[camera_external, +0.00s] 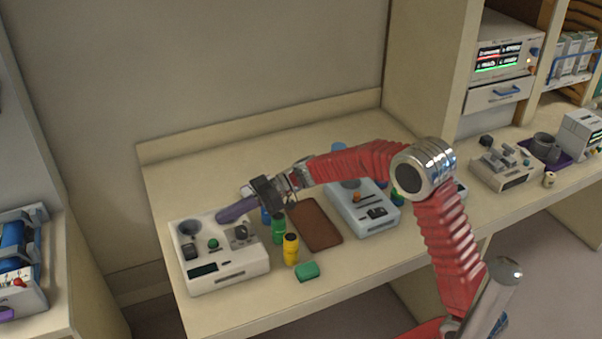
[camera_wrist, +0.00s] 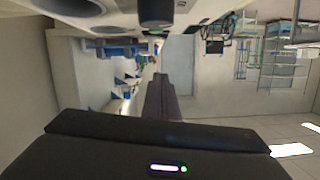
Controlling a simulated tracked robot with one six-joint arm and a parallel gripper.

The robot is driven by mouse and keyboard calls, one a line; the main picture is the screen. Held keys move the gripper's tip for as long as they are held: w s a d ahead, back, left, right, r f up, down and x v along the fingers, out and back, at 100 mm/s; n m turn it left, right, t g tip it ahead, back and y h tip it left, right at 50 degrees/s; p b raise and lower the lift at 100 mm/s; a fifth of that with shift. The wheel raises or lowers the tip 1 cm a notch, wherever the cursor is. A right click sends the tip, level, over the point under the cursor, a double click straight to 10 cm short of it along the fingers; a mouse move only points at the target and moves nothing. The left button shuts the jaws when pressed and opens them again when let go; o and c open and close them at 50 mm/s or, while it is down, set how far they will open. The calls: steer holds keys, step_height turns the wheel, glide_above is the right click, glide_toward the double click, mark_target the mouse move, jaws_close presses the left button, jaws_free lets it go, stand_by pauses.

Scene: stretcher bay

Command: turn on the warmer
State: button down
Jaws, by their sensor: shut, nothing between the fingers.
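A white box-shaped device (camera_external: 228,278), which I take to be the warmer, stands at the left end of the bench. Its top has a round well, a green button (camera_external: 213,243), a dark knob (camera_external: 240,232) and a black switch (camera_external: 190,252). Its front display (camera_external: 203,271) is dark. My gripper (camera_external: 223,215) is shut and empty, its purple fingers over the device's back edge. I cannot tell whether they touch it. In the wrist view the shut fingers (camera_wrist: 160,97) point towards a pale device with a dark knob (camera_wrist: 156,10) at the top edge.
Blue, green and yellow bottles (camera_external: 291,249) stand right of the device. A green block (camera_external: 307,271) lies near the front edge. A brown mat (camera_external: 315,224) and a pale blue device (camera_external: 364,212) are further right. The bench behind is clear.

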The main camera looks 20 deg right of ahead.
glide_above(201, 253)
steer(key=shift+w+f, duration=0.2)
steer(key=shift+f, duration=0.4)
steer(key=shift+w+f, duration=0.2)
steer(key=shift+f, duration=0.35)
steer(key=f, duration=0.3)
steer(key=shift+s, duration=0.2)
steer(key=shift+f, duration=0.45)
steer(key=shift+s+f, duration=0.1)
steer(key=shift+s+f, duration=0.1)
steer(key=shift+f, duration=0.2)
step_height(201, 253, up, 10)
steer(key=shift+r, duration=0.15)
